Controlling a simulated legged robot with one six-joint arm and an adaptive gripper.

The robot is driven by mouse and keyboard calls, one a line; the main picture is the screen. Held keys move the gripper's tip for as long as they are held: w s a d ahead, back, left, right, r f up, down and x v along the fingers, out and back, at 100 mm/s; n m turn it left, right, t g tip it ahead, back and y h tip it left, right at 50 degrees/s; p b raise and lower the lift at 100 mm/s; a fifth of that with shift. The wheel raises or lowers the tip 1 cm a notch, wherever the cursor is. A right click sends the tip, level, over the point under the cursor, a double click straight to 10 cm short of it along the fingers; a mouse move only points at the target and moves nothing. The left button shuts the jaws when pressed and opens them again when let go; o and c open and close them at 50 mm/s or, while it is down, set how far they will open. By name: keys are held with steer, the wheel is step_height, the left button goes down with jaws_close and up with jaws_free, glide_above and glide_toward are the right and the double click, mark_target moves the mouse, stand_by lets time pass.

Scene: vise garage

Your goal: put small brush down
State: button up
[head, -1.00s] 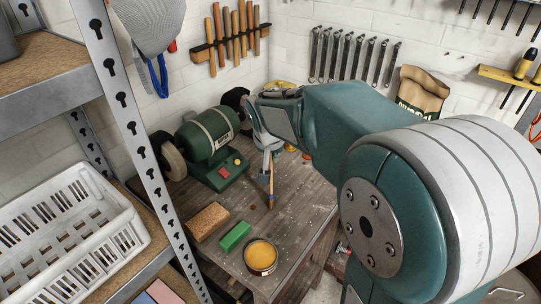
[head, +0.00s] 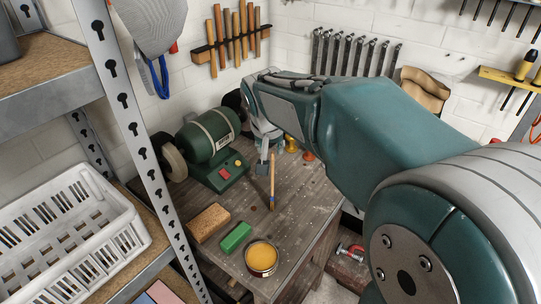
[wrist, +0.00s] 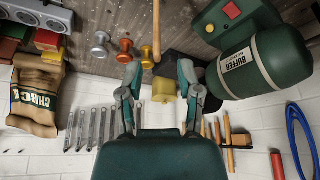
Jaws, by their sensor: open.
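The small brush (head: 272,185) appears to lie on the wooden workbench, its bristle end toward the front and its wooden handle pointing to the back. In the wrist view its handle (wrist: 156,30) comes in from the top edge, in line with the gap between my fingers. My gripper (head: 263,164) is just left of the handle's far end in the head view. In the wrist view my gripper (wrist: 158,72) has its two fingers spread and nothing held between them. The bristles are outside the wrist view.
A green bench grinder (head: 210,145) stands left of my gripper. A brown block (head: 209,222), a green block (head: 235,237) and an open tin (head: 261,257) sit at the bench's front. A shelf with a white crate (head: 65,240) is at left. Bare bench (head: 305,200) shows right of the brush.

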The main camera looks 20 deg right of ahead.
steer(key=v, duration=0.7)
steer(key=s+a+f+n+y, duration=0.1)
steer(key=s+f+n, duration=0.1)
steer(key=s, duration=0.7)
steer(key=s+a+f+n+t+y, duration=0.1)
steer(key=s+f, duration=0.4)
steer(key=s, duration=0.5)
steer(key=shift+a+f+n, duration=0.15)
steer(key=shift+a+n, duration=0.1)
steer(key=shift+n, duration=0.65)
steer(key=shift+s+d, duration=0.1)
